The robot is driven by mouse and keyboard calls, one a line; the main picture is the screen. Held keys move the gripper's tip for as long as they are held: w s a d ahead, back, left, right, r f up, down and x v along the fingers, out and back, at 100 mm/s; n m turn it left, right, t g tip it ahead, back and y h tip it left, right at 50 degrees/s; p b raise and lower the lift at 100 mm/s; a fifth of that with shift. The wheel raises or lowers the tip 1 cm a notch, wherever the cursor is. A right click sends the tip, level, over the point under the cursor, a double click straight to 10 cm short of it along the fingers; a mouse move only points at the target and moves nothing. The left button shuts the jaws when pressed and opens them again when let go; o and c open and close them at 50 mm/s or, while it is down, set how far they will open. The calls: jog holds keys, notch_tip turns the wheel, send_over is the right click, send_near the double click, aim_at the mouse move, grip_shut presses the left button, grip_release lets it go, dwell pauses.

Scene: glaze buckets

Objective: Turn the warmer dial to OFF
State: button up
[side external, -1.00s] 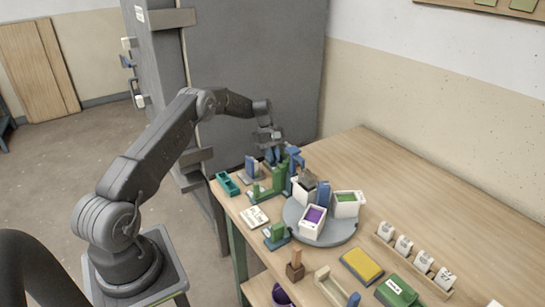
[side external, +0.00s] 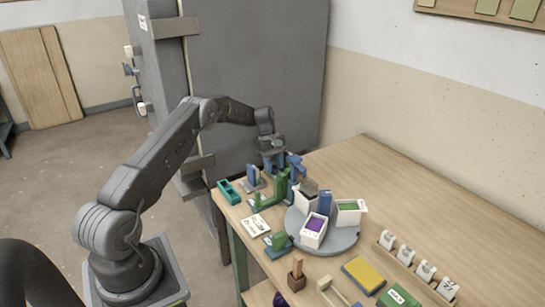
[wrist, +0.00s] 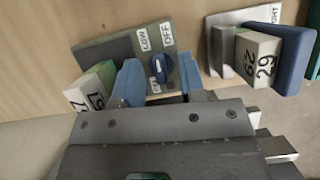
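The warmer dial (wrist: 160,68) is a small dark blue round knob with a pale mark, on a grey-green panel (wrist: 108,50). The labels LOW (wrist: 144,40) and OFF (wrist: 167,34) stand on the panel beyond the knob; a further label nearer me is partly hidden. I cannot tell exactly which label the mark points to. My gripper (wrist: 159,80) is open, with one blue fingertip on each side of the dial. Contact with the knob cannot be made out. In the side external view my gripper (side external: 273,163) is low over the table's far left; the dial is hidden there.
In the wrist view, numbered white blocks stand close on the left (wrist: 84,98) and right (wrist: 258,56), the right ones by a blue upright (wrist: 292,58). A grey turntable (side external: 335,244) with white buckets stands nearby. The table's back right is clear.

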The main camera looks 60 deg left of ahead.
jog(key=v, duration=1.3)
jog(key=shift+r, duration=0.25)
jog(key=shift+o, duration=1.4)
jog(key=shift+d+m, duration=0.1)
jog(key=shift+m, duration=0.2)
jog(key=shift+o, duration=0.3)
jog(key=m, duration=0.2)
jog(key=m+y, duration=0.1)
jog(key=shift+w+d+r, duration=0.2)
jog(key=shift+w+d, duration=0.15)
jog(key=shift+d, duration=0.05)
jog(key=m+y, duration=0.4)
jog(key=m, duration=1)
send_over(275, 166)
notch_tip(275, 166, down, 13)
jog(key=shift+f, duration=0.1)
